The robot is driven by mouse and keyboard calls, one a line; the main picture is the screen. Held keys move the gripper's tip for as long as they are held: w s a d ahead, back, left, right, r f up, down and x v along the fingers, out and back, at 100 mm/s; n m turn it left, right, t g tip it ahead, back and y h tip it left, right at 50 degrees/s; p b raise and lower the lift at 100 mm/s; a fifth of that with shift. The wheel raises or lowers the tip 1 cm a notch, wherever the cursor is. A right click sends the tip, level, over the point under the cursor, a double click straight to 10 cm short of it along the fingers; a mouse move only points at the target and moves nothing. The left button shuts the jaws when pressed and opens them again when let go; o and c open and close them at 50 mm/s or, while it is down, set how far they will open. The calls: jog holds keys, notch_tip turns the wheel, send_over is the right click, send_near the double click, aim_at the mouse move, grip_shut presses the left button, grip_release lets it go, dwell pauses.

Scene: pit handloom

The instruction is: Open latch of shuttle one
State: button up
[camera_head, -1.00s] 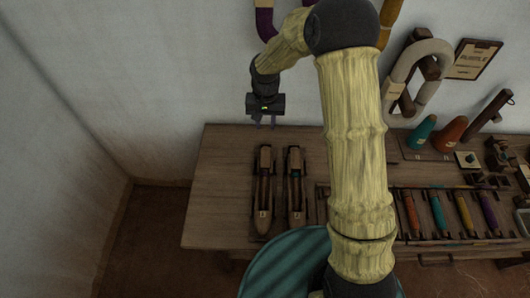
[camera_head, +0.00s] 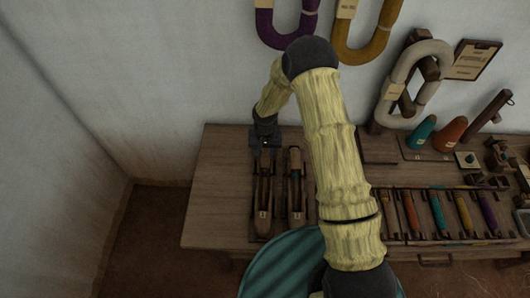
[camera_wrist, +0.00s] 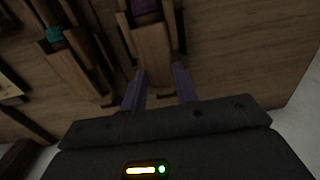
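Two wooden boat-shaped shuttles lie side by side on the table. The left shuttle (camera_head: 263,195) carries a dark purple bobbin, which shows in the wrist view (camera_wrist: 147,7); its small front label is too small to read surely. The right shuttle (camera_head: 296,195) has teal thread. My gripper (camera_head: 265,143) is over the far end of the left shuttle. In the wrist view my gripper (camera_wrist: 159,70) has its two purple fingers apart, one on either side of that shuttle's wooden end. I cannot tell whether they touch it. I cannot make out the latch.
The wooden table (camera_head: 215,190) is clear left of the shuttles. A rack of coloured bobbins (camera_head: 438,214) is at right, with teal and orange cones (camera_head: 450,133) behind. Yarn hanks (camera_head: 285,35) hang on the wall behind my arm. A teal round seat (camera_head: 285,265) stands in front.

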jog(key=shift+f, duration=0.4)
grip_shut()
